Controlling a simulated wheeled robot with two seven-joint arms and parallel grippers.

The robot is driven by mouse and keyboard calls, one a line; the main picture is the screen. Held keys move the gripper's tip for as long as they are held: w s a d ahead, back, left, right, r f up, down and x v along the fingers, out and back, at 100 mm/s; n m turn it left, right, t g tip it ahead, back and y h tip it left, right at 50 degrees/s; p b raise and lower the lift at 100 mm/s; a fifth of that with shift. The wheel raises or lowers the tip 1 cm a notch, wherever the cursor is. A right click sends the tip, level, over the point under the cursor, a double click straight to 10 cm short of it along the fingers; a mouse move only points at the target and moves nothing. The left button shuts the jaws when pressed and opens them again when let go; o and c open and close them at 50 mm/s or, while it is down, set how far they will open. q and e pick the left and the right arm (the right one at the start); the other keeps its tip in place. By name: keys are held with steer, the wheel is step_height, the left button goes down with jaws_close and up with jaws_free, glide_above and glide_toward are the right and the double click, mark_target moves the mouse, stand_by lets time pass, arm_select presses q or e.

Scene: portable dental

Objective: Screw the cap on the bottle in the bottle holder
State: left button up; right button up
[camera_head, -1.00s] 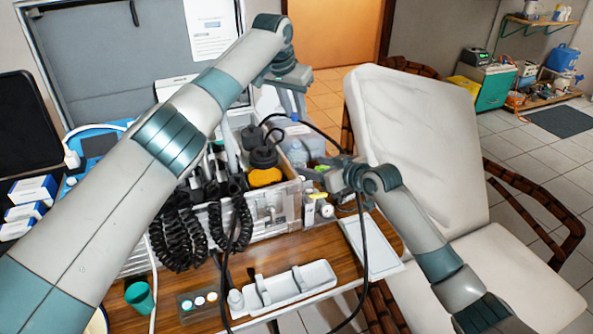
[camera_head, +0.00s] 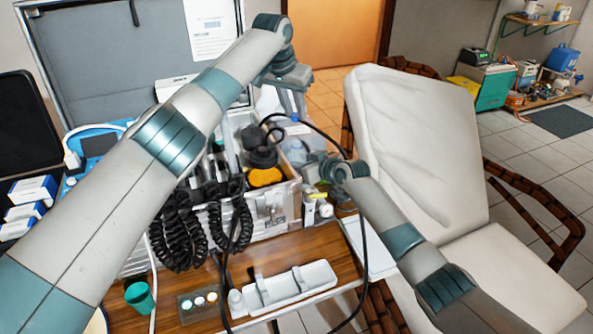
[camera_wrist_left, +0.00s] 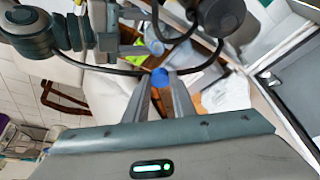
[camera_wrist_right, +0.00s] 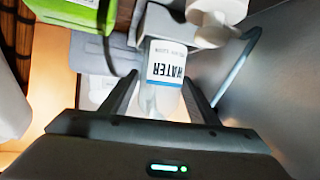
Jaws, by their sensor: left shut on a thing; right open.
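My left gripper (camera_head: 293,112) is at the back of the open case, fingers pointing down. In the left wrist view its fingertips (camera_wrist_left: 161,88) are shut on a small blue cap (camera_wrist_left: 160,75). The cap shows faintly in the head view (camera_head: 294,117). A bottle with a white label reading WATER (camera_wrist_right: 166,62) shows upside down in the right wrist view, ahead of and between the fingers of my right gripper (camera_wrist_right: 160,84). That gripper is open; contact with the bottle cannot be told. The bottle holder cannot be made out clearly.
The open case (camera_head: 270,212) holds black coiled cords (camera_head: 180,235) and a round yellow item (camera_head: 265,177). A reclining chair (camera_head: 425,150) stands at right.

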steer(key=c, duration=1.3)
arm_select(q)
glide_above(295, 143)
steer(key=shift+a+f, duration=0.1)
steer(key=shift+f, duration=2.4)
arm_select(e)
steer(key=shift+o, duration=0.2)
arm_select(q)
steer(key=shift+f, duration=0.1)
steer(key=shift+f, duration=0.8)
steer(key=shift+f, duration=0.55)
arm_select(e)
jaws_close()
